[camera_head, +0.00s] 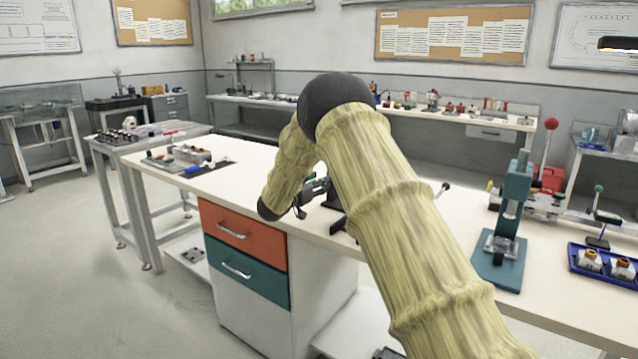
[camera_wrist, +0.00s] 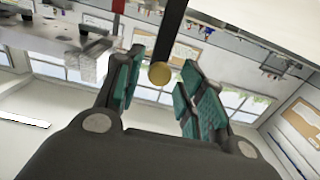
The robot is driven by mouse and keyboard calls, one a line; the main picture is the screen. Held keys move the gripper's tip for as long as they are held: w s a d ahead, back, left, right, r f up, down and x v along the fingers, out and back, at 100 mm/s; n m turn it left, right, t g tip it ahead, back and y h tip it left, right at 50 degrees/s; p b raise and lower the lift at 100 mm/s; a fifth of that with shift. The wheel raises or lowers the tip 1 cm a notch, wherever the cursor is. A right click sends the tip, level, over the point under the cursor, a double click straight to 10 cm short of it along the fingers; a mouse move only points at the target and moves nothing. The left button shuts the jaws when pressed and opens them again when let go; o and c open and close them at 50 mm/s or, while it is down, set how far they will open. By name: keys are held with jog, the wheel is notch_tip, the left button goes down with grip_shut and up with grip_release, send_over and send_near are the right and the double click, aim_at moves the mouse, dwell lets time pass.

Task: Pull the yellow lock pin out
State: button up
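The yellow lock pin shows in the wrist view as a round yellow knob (camera_wrist: 159,74) at the lower end of a dark upright bar (camera_wrist: 169,30). My gripper (camera_wrist: 161,62) is open, with its teal-padded fingers on either side of the knob. Gaps show between the knob and both pads, and I cannot tell how deep the knob sits between them. In the head view my gripper (camera_head: 312,192) is mostly hidden behind my arm, low over the bench front edge. The yellow pin does not show there.
The white bench (camera_head: 262,165) has a red drawer (camera_head: 243,236) and a teal drawer (camera_head: 245,270) below. A teal press (camera_head: 511,215) and a blue tray (camera_head: 603,262) stand to the right. A fixture with a blue handle (camera_head: 193,168) lies at the left end.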

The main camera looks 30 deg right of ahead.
dwell(0.3)
jog(key=v, duration=1.1)
jog(key=shift+s+a, duration=0.15)
jog(key=shift+a, duration=0.2)
jog(key=shift+f, duration=0.1)
